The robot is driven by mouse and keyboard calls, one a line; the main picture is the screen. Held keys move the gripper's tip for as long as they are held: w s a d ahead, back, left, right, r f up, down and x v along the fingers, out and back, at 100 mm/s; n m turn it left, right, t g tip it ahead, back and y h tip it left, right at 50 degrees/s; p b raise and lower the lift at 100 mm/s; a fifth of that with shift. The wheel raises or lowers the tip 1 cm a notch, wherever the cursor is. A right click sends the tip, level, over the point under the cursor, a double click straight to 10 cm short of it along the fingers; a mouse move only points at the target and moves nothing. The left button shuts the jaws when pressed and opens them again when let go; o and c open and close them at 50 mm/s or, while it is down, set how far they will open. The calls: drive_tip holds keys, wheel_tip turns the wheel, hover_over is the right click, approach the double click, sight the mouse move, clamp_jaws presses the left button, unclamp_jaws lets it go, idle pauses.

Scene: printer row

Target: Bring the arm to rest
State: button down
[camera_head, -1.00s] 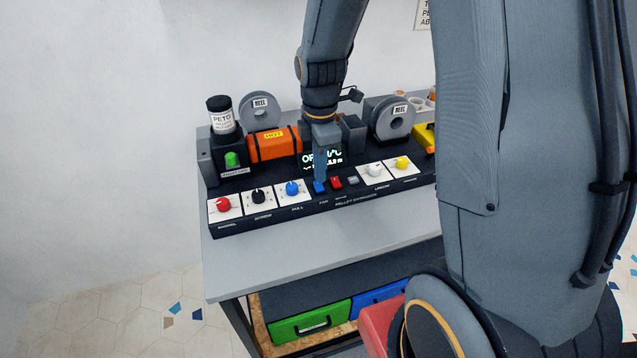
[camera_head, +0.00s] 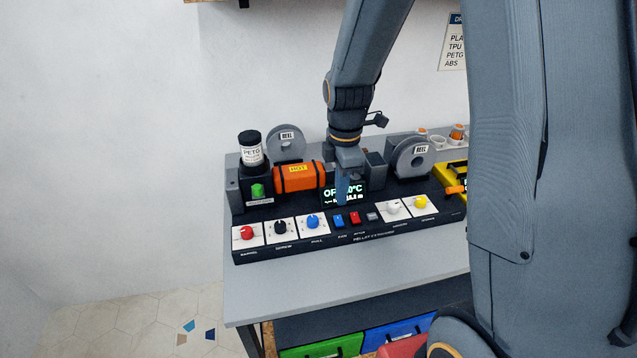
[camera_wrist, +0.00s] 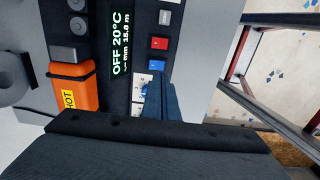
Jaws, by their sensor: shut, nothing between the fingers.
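My gripper (camera_head: 343,190) is shut and empty. In the head view it points down in front of the display (camera_head: 330,196) of the black extruder panel (camera_head: 300,247), just above the blue and red switches. My arm comes down from the top of the picture. In the wrist view the blue-grey fingers (camera_wrist: 163,100) are together over the panel. They cover part of the blue knob area there. The display (camera_wrist: 120,43) reads OFF 20°C. I cannot tell whether the fingertips touch the panel.
The panel stands on a grey table (camera_head: 300,285). Behind its controls are an orange barrel marked HOT (camera_head: 300,178), a PETG jar (camera_head: 250,149) and grey reels (camera_head: 412,157). Green (camera_head: 325,347) and blue bins sit below. The wall side at left is free.

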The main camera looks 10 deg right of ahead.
drive_tip(key=s+f+m+t+b, duration=0.1)
drive_tip(key=s+m+b, duration=0.6)
drive_tip(key=m, duration=1.1)
drive_tip(key=shift+s+f, duration=0.65)
drive_tip(key=shift+s, duration=1.35)
